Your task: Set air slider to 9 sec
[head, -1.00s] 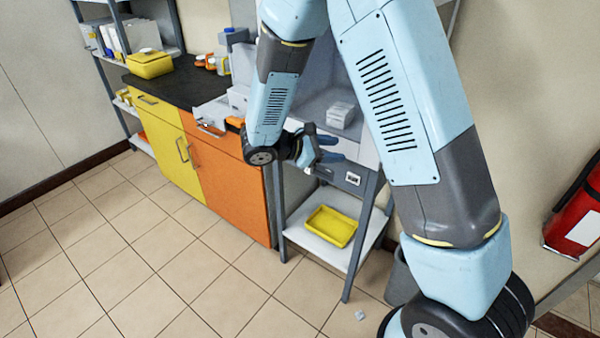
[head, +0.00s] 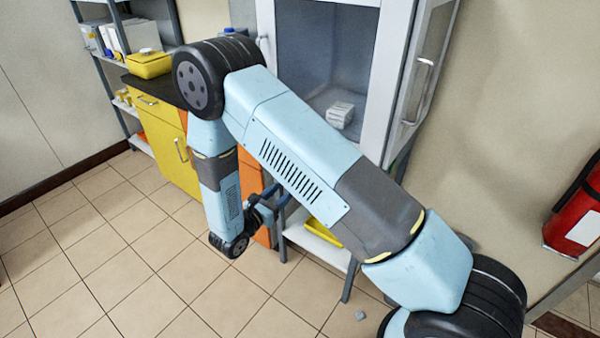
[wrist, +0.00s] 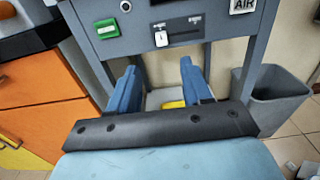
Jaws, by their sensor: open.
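The air slider has a white knob (wrist: 161,38) near the left end of a dark horizontal slot, on a grey panel (wrist: 137,44) in the wrist view. The scale marks are too small to read. In the head view my gripper (head: 266,203) is in front of the stand and partly hidden by my arm, which also hides the slider.
A grey bin (wrist: 272,98) stands right of the stand. Orange drawers (wrist: 40,70) are at left. A glass-fronted cabinet (head: 375,85) rises above, and a red extinguisher (head: 575,215) hangs at right. The floor at left is clear.

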